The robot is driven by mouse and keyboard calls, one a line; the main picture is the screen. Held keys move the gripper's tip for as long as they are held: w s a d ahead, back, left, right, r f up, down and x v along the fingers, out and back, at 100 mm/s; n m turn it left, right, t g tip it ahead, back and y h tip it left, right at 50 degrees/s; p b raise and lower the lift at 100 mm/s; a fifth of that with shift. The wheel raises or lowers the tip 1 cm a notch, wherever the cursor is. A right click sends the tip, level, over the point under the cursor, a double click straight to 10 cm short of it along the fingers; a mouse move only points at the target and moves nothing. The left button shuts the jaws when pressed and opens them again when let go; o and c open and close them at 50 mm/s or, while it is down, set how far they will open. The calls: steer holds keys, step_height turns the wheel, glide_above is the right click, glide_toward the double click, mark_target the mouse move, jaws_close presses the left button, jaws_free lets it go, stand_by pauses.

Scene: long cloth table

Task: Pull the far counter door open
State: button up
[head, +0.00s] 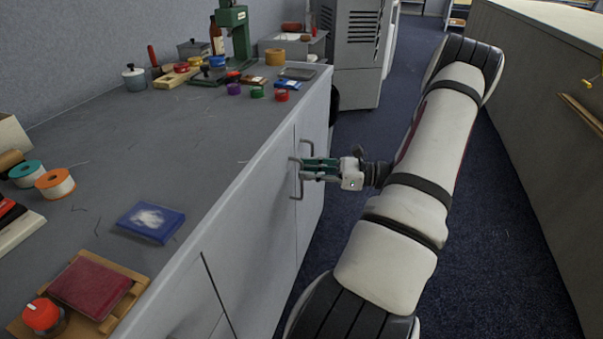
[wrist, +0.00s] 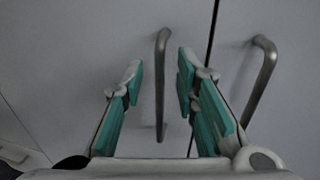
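The grey counter's front has two door panels with a seam between them. In the head view, a near bar handle (head: 301,188) and a far bar handle (head: 307,143) stand close together by the seam. In the wrist view, a left handle (wrist: 161,85) and a right handle (wrist: 263,75) flank the dark seam. My gripper (wrist: 158,80) is open. Its green-padded fingers lie on either side of the left handle, with gaps visible; the right handle is outside them. In the head view my gripper (head: 306,167) is at the handles and partly hides them. Both doors look closed.
The counter top (head: 110,125) holds tools, tape rolls, a blue packet (head: 151,222) and a green press (head: 236,35). A grey cabinet (head: 356,50) stands beyond its far end. A long grey partition (head: 540,110) is at right. Blue carpet lies between.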

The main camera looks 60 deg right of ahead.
steer(key=shift+x, duration=1.15)
jaws_close()
